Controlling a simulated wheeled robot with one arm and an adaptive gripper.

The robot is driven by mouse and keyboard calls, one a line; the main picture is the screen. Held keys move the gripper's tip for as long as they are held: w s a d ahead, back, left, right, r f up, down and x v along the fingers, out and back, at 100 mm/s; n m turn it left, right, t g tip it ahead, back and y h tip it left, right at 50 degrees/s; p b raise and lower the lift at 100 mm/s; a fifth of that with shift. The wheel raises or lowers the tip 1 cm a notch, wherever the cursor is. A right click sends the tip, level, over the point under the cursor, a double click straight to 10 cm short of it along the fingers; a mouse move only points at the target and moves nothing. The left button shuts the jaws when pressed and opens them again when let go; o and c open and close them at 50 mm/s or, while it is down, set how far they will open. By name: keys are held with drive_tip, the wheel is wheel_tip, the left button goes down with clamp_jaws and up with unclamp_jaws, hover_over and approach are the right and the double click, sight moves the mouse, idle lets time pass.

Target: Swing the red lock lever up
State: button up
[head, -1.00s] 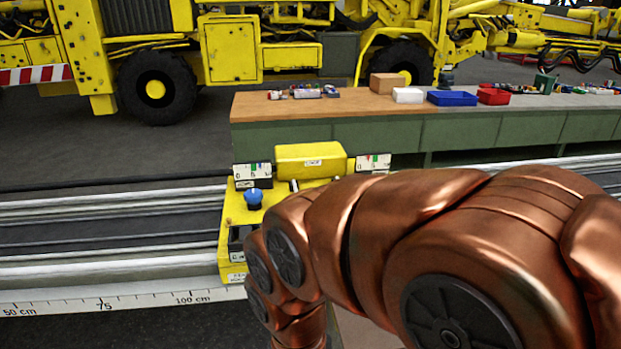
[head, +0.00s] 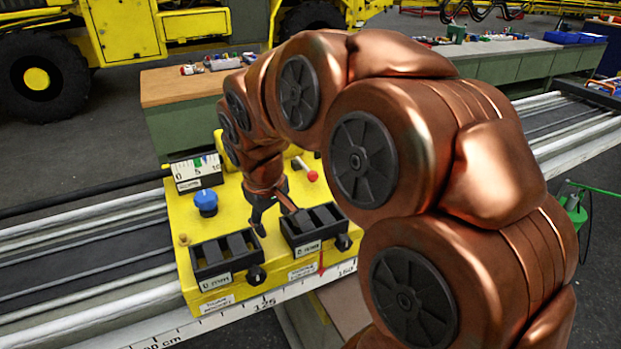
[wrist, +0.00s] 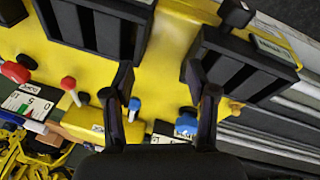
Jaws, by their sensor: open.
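A lever with a red ball end (head: 312,176) and a pale rod is on the yellow control box (head: 232,192), partly beside my arm. In the wrist view a red knob on a pale stem (wrist: 68,83) shows at the left, with another red knob (wrist: 15,72) at the far left edge. I cannot tell which is the lock lever. My gripper (head: 273,214) points down over the box, between the blue knob and the black bins. In the wrist view its fingers (wrist: 165,105) are spread and empty, apart from the red knobs.
A blue knob (head: 206,203) stands left of my gripper. Two black slotted bins, left (head: 226,259) and right (head: 314,230), sit along the box's front. A gauge (head: 195,172) stands at the back left. A scale rail (head: 265,302) runs along the front. A workbench (head: 170,88) is behind.

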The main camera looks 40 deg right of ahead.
drive_tip(key=w+d+t+h, duration=0.1)
drive_tip(key=w+d, duration=0.4)
drive_tip(key=d, duration=0.4)
drive_tip(key=m+h+b, duration=0.1)
drive_tip(key=h+b, duration=0.1)
approach(311, 174)
wheel_tip(311, 174, down, 2)
drive_tip(key=d, duration=0.2)
drive_tip(key=shift+t, duration=0.4)
drive_tip(key=shift+a+p+x, duration=0.15)
drive_tip(key=shift+p+x, duration=0.35)
drive_tip(key=shift+x, duration=1.4)
drive_tip(key=shift+a+p+x, duration=0.15)
drive_tip(key=shift+p+x, duration=0.3)
drive_tip(key=shift+x, duration=1.45)
drive_tip(key=shift+f, duration=0.1)
clamp_jaws()
